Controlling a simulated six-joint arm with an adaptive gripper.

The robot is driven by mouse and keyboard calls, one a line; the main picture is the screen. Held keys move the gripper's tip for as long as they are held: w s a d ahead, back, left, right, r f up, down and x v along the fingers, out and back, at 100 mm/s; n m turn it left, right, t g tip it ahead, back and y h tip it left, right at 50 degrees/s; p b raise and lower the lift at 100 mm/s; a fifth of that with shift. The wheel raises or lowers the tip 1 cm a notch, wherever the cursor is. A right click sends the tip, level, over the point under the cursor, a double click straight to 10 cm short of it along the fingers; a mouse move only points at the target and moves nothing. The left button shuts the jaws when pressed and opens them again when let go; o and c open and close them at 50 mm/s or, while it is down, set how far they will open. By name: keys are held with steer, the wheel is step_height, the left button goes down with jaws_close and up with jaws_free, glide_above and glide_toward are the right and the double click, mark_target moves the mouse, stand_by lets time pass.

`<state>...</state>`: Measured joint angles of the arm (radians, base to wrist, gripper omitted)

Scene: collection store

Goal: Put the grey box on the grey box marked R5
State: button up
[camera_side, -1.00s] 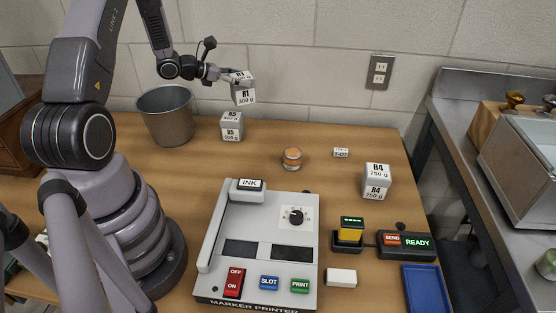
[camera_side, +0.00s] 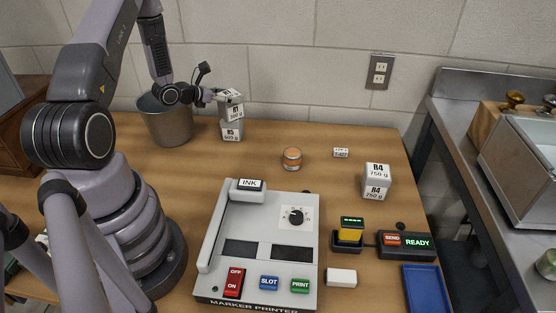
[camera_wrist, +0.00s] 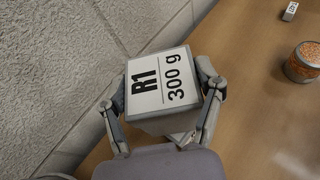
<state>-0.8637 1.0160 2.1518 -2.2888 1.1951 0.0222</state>
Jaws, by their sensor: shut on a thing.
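The grey box marked R1, 300 g (camera_side: 233,109), is in my gripper (camera_side: 222,96). In the wrist view the box (camera_wrist: 160,82) sits between both fingers of my gripper (camera_wrist: 163,88), its labelled top facing the camera. The grey box marked R5 (camera_side: 232,132) stands on the table near the wall, directly under the R1 box. In the side view the R1 box's bottom appears at or very close to the R5 box's top; I cannot tell whether they touch. The wrist view mostly hides the R5 box behind the R1 box.
A grey bin (camera_side: 168,122) stands left of the boxes. The marker printer (camera_side: 262,255) is in front. Table between boxes and jar is clear.

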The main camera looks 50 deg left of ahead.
steer(key=shift+f, duration=0.1)
steer(key=o, duration=1.2)
steer(key=shift+o, duration=0.2)
